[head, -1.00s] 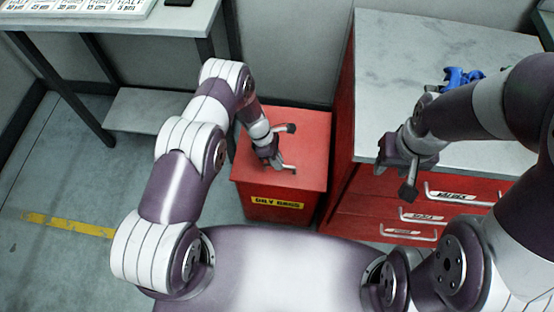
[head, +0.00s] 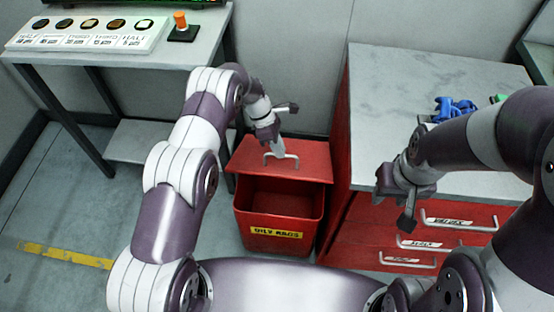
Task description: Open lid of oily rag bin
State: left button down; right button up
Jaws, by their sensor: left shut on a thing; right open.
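The red oily rag bin (head: 313,228) stands on the floor, with a yellow "OILY RAGS" label on its front. Its lid (head: 312,158) is away from the front of the opening, exposing the dark red inside; no rags are visible there. My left gripper (head: 281,130) is at the lid's metal handle (head: 296,162) and shut on it, though the exact contact is hard to see. My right gripper (head: 396,202) is open and empty, in front of the red drawer cabinet.
The red drawer cabinet (head: 357,222) stands close to the bin's right, with blue items (head: 455,108) on its grey top. A grey table (head: 203,52) at the left carries a labelled panel (head: 85,38) and an orange-topped object (head: 181,22). Floor left of the bin is clear.

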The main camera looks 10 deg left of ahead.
pick_arm(q)
jog(key=shift+w+a+r, duration=0.1)
jog(key=shift+w+r, duration=0.2)
jog(key=shift+w, duration=0.55)
jog(key=shift+w+f, duration=0.1)
jog(key=shift+w, duration=0.05)
pick_arm(e)
jog(key=shift+w, duration=0.1)
pick_arm(q)
jog(key=c, duration=1.2)
grip_release()
jog(key=shift+w+f, duration=0.1)
jog(key=shift+f, duration=0.05)
jog(key=shift+o, duration=0.2)
jog(key=shift+w+f, duration=0.25)
jog(key=shift+w, duration=0.1)
jog(key=shift+s+r, duration=0.2)
jog(key=shift+s, duration=0.05)
pick_arm(e)
jog(key=shift+w+f, duration=0.1)
jog(key=shift+w, duration=0.4)
pick_arm(q)
jog(key=shift+f, duration=0.1)
